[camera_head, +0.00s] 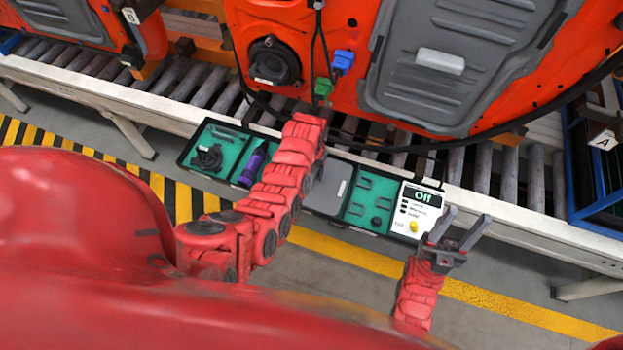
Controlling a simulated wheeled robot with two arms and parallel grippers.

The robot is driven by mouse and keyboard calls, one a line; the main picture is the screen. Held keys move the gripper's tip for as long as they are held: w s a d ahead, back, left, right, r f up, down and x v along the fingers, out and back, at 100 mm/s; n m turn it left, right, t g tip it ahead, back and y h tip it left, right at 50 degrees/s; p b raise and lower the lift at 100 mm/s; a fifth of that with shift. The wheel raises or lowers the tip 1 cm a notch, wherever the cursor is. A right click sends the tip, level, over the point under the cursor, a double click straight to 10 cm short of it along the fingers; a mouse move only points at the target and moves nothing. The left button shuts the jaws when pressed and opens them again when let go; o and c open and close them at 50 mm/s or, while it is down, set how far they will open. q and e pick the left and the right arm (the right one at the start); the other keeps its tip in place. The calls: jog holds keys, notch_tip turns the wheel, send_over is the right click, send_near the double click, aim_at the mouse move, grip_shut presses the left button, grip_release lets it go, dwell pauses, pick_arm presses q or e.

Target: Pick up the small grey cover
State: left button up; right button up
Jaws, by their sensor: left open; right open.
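A small flat grey piece (334,192), which looks like the grey cover, lies in the middle section of the tray (345,219) in front of the conveyor. My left arm reaches across the tray from the left and hides part of this section.
The tray also holds a black round part (207,158), a purple cylinder (252,165) and a white panel reading "Off" (417,210). A red door (340,90) with green and blue connectors stands on the roller conveyor behind. Yellow-marked floor lies in front.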

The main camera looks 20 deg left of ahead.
pick_arm(q)
jog(key=shift+f, duration=0.25)
dwell(0.3)
grip_shut()
dwell(1.3)
